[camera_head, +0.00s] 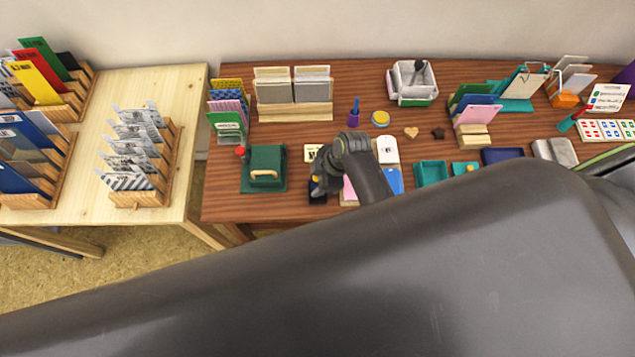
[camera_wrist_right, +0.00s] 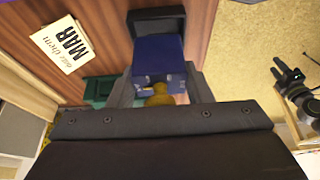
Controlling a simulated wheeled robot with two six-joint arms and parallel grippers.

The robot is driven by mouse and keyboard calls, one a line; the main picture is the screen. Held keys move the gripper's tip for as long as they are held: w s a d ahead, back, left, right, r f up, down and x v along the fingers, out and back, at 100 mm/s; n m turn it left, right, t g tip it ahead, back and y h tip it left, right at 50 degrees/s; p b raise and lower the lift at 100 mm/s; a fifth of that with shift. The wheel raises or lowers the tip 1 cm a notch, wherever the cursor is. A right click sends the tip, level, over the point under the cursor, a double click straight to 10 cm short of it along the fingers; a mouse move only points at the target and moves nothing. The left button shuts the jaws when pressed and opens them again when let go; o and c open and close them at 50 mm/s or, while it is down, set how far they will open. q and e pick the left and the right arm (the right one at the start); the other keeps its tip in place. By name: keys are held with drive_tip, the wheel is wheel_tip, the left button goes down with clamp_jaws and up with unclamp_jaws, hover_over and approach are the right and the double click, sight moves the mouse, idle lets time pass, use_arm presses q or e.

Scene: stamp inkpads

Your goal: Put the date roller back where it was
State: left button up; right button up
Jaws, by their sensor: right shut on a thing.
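My right gripper (camera_head: 324,180) is over the front of the brown table, left of centre in the head view. In the right wrist view its fingers (camera_wrist_right: 160,92) are shut on the date roller (camera_wrist_right: 160,55), a dark blue block with a brass-coloured part between the fingers. A black box-like piece (camera_wrist_right: 157,20) is just beyond the roller; I cannot tell whether they touch. The gripper hides most of the roller in the head view. A dark jointed part over the floor in the right wrist view looks like my left gripper (camera_wrist_right: 290,78); its jaws are unclear.
A card reading MAR (camera_wrist_right: 62,45) lies beside the gripper. A green press (camera_head: 265,165) stands to its left, teal trays (camera_head: 430,173) to its right. A card rack (camera_head: 294,110) is behind. My arm covers the foreground.

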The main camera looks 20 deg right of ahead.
drive_tip(key=shift+f, duration=1.4)
drive_tip(key=shift+f, duration=0.15)
drive_tip(key=o, duration=1)
drive_tip(key=shift+r, duration=0.2)
drive_tip(key=v, duration=1.2)
drive_tip(key=shift+d, duration=0.1)
